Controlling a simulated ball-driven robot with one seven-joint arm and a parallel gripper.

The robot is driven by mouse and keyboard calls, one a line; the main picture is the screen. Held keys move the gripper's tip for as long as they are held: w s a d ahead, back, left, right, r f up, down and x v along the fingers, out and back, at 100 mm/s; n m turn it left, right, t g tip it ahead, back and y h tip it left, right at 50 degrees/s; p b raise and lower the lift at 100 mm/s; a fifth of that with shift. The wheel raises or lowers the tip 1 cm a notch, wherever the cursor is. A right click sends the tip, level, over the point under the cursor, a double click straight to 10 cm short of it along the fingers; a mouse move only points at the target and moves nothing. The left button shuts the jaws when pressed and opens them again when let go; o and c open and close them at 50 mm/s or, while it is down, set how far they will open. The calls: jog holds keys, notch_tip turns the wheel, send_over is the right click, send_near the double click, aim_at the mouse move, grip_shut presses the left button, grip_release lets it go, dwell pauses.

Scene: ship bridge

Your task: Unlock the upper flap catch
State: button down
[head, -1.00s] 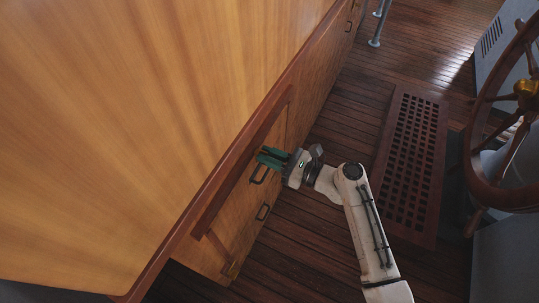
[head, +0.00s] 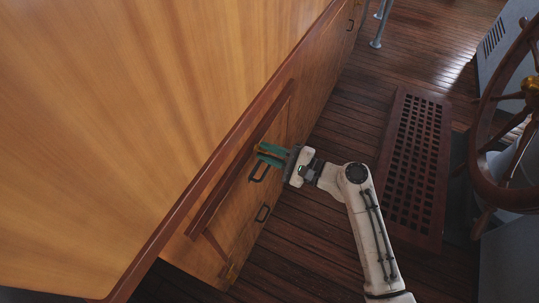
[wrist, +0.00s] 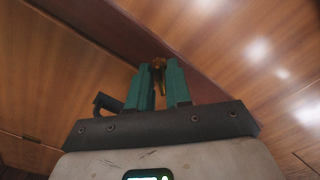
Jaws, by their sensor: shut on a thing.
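My gripper (head: 268,156) reaches the cabinet front just under the overhanging top, and its teal fingers are close together. In the wrist view, the gripper (wrist: 159,88) has a small brass catch (wrist: 158,68) between its fingertips, and the jaws are shut on it. The fingers hide much of the catch, so its lock position cannot be told. In the head view only a bit of brass shows by the fingertips. A long reddish-brown wooden flap or ledge (head: 212,204) runs along the cabinet front beside the gripper.
A dark handle (head: 259,171) is just below the fingers, with another handle (head: 263,213) further down. A wooden floor grating (head: 412,165) and the ship's wheel (head: 480,150) stand to the right. Plank floor lies between.

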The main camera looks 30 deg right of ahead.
jog(key=shift+f+n+b, duration=0.15)
jog(key=shift+n+b, duration=1.4)
jog(key=shift+n, duration=0.5)
jog(key=shift+f+n+b, duration=0.1)
jog(key=shift+n+b, duration=1.45)
jog(key=shift+n, duration=0.5)
jog(key=c, duration=1.3)
grip_release()
jog(key=shift+r, duration=0.1)
jog(key=v, duration=1.1)
jog(key=shift+b, duration=0.45)
jog(key=shift+a, duration=0.1)
